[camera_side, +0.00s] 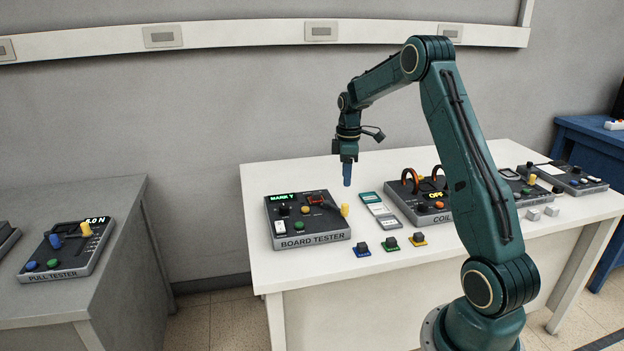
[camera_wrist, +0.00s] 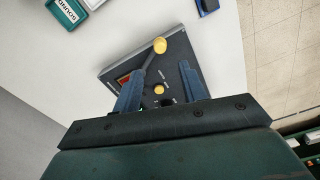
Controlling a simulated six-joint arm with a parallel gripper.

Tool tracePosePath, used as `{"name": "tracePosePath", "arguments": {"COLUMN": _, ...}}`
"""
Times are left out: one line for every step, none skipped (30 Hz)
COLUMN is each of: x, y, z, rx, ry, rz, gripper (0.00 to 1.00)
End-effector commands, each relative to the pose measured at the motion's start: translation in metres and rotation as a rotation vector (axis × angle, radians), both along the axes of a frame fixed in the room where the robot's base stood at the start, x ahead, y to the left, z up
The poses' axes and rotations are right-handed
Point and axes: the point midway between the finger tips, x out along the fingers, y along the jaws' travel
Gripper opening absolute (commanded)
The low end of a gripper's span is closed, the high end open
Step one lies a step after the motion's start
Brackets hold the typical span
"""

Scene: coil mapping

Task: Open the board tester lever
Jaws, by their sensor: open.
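The board tester (camera_side: 290,229) is a dark box at the left of the white table in the side view. Its lever ends in a yellow knob (camera_side: 344,210) at the box's right edge. In the wrist view the lever's yellow knob (camera_wrist: 160,45) lies beyond my fingertips, with its dark shaft running down toward the box (camera_wrist: 172,72). My gripper (camera_side: 347,184) hangs above and behind the tester, apart from the lever. In the wrist view my gripper (camera_wrist: 157,80) shows two blue fingers spread apart, with nothing held between them. The fingers and palm hide part of the tester.
A pull tester (camera_side: 66,250) stands on the grey table at left.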

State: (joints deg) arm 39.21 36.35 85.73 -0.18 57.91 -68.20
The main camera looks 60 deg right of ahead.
Motion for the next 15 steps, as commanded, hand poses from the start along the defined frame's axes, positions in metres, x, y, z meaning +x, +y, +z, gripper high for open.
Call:
{"name": "tracePosePath", "arguments": {"x": 0.0, "y": 0.0, "z": 0.007, "rx": -0.001, "ry": -0.002, "rz": 0.001, "gripper": 0.42}}
{"name": "tracePosePath", "arguments": {"x": 0.001, "y": 0.0, "z": 0.011, "rx": -0.001, "ry": -0.002, "rz": 0.001, "gripper": 0.42}}
{"name": "tracePosePath", "arguments": {"x": 0.001, "y": 0.0, "z": 0.015, "rx": -0.001, "ry": -0.002, "rz": 0.001, "gripper": 0.42}}
{"name": "tracePosePath", "arguments": {"x": 0.001, "y": 0.0, "z": 0.018, "rx": 0.0, "ry": -0.001, "rz": 0.001, "gripper": 0.42}}
{"name": "tracePosePath", "arguments": {"x": 0.001, "y": 0.0, "z": 0.02, "rx": 0.0, "ry": -0.001, "rz": 0.001, "gripper": 0.42}}
{"name": "tracePosePath", "arguments": {"x": 0.001, "y": 0.0, "z": 0.023, "rx": 0.0, "ry": -0.001, "rz": 0.001, "gripper": 0.42}}
{"name": "tracePosePath", "arguments": {"x": 0.0, "y": 0.0, "z": 0.024, "rx": 0.0, "ry": -0.001, "rz": 0.001, "gripper": 0.42}}
{"name": "tracePosePath", "arguments": {"x": 0.0, "y": 0.0, "z": 0.026, "rx": 0.0, "ry": 0.0, "rz": 0.001, "gripper": 0.42}}
{"name": "tracePosePath", "arguments": {"x": 0.0, "y": 0.0, "z": 0.027, "rx": 0.001, "ry": 0.0, "rz": 0.001, "gripper": 0.42}}
{"name": "tracePosePath", "arguments": {"x": 0.0, "y": 0.0, "z": 0.027, "rx": 0.001, "ry": 0.0, "rz": 0.001, "gripper": 0.42}}
{"name": "tracePosePath", "arguments": {"x": 0.0, "y": 0.0, "z": 0.028, "rx": 0.001, "ry": 0.0, "rz": 0.001, "gripper": 0.42}}
{"name": "tracePosePath", "arguments": {"x": 0.0, "y": 0.0, "z": 0.028, "rx": 0.001, "ry": 0.0, "rz": 0.001, "gripper": 0.42}}
{"name": "tracePosePath", "arguments": {"x": 0.0, "y": 0.0, "z": 0.028, "rx": 0.001, "ry": 0.0, "rz": 0.001, "gripper": 0.42}}
{"name": "tracePosePath", "arguments": {"x": 0.0, "y": 0.0, "z": 0.028, "rx": 0.001, "ry": 0.0, "rz": 0.001, "gripper": 0.42}}
{"name": "tracePosePath", "arguments": {"x": 0.0, "y": 0.0, "z": 0.028, "rx": 0.001, "ry": 0.0, "rz": 0.001, "gripper": 0.42}}
